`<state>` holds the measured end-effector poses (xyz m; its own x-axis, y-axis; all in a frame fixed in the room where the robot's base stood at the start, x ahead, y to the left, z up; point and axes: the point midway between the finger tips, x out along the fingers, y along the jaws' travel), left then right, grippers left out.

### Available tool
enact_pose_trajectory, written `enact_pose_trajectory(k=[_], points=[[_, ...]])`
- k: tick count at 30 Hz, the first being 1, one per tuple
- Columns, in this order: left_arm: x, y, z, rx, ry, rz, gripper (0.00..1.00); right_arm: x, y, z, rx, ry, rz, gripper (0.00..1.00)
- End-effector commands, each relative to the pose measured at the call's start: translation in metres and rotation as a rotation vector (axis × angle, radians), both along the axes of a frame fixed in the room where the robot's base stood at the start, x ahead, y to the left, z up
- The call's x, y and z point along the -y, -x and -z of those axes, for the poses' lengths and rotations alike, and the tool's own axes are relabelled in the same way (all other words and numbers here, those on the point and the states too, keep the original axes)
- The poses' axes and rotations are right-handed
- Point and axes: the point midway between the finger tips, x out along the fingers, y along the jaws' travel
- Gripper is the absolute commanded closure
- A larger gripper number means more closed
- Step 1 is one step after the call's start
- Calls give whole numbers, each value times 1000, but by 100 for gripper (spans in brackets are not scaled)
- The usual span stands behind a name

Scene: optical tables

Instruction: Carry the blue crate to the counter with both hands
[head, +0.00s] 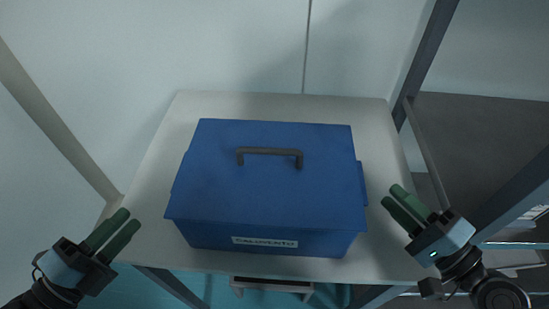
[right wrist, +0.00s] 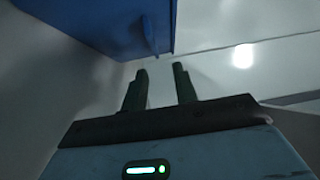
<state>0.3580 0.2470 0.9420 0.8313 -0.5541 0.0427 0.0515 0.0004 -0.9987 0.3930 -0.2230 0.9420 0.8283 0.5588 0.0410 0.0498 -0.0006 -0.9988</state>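The blue crate (head: 262,180) sits closed on a pale table, with a dark handle (head: 270,152) on its lid and a white label on its front. A ledge shows on its right side. In the right wrist view the crate (right wrist: 105,22) fills the upper left. My left gripper (head: 131,218) is left of the crate's front corner, apart from it, its green fingers close together with a small gap. My right gripper (head: 390,195) is right of the crate, apart from it. In the right wrist view my right gripper (right wrist: 160,70) is open and empty, below the crate's edge.
The pale table (head: 385,240) has bare strips around the crate. Dark frame posts (head: 425,55) and a grey surface (head: 490,140) stand at the right. A light post (head: 55,120) leans at the left. A wall is behind. A small low step (head: 270,284) shows below the table's front.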

Motion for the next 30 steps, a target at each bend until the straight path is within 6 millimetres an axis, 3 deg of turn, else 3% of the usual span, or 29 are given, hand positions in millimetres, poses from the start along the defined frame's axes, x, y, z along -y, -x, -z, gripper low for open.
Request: enact_pose_trajectory(k=[18,30], points=[[0,0,0,0,0,0,71,22,32,2,-2,-3,5,71],[0,0,0,0,0,0,71,24,36,1,2,0,2,71]])
